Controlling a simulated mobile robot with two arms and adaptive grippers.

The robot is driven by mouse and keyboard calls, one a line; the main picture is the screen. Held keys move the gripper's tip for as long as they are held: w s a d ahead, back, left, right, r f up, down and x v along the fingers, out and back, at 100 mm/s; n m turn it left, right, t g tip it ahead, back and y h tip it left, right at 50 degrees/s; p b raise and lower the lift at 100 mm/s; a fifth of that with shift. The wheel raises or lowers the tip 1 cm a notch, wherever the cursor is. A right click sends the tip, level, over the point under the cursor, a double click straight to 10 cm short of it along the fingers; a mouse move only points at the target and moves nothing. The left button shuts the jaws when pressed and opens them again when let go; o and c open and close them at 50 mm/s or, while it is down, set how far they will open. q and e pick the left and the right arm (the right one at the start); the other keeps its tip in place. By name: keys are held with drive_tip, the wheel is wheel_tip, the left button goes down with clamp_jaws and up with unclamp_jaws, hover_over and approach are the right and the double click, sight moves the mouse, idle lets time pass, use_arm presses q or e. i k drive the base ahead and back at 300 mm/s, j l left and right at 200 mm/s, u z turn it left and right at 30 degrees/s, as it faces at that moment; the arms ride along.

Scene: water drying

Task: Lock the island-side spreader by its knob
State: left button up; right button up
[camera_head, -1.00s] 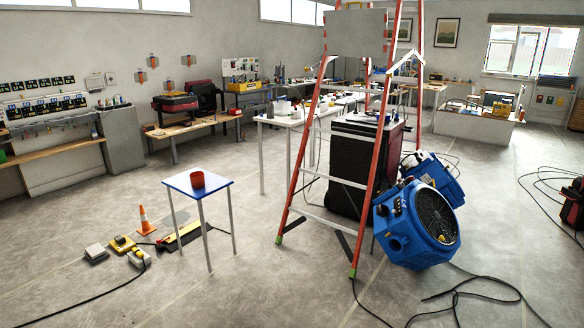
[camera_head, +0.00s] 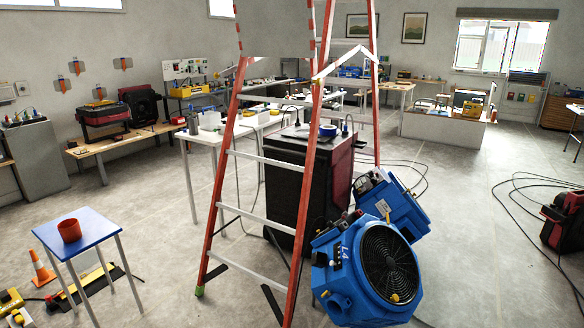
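The orange-red stepladder (camera_head: 302,170) stands with its legs spread in the middle of the head view. A pale spreader bar (camera_head: 345,52) on its right side is bent upward into a peak between the rails. A second pale spreader (camera_head: 240,62) on the left side also looks raised. Its shape is hard to make out against the wall. The knobs are too small to tell. I cannot tell for sure which spreader is the island-side one. Neither of my grippers is in view.
Two blue air movers (camera_head: 366,266) (camera_head: 392,208) sit right of the ladder. A dark cabinet (camera_head: 300,180) stands behind it. A blue-topped stool (camera_head: 95,230) with a red pot (camera_head: 69,230) stands left. Cables lie on the right floor. Floor between stool and ladder is largely clear.

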sight(316, 79)
drive_tip(key=i+l+z, duration=0.1)
drive_tip(key=i+l, duration=0.5)
drive_tip(key=i+l+z, duration=0.1)
drive_tip(key=i+l, duration=0.45)
drive_tip(key=i, duration=0.1)
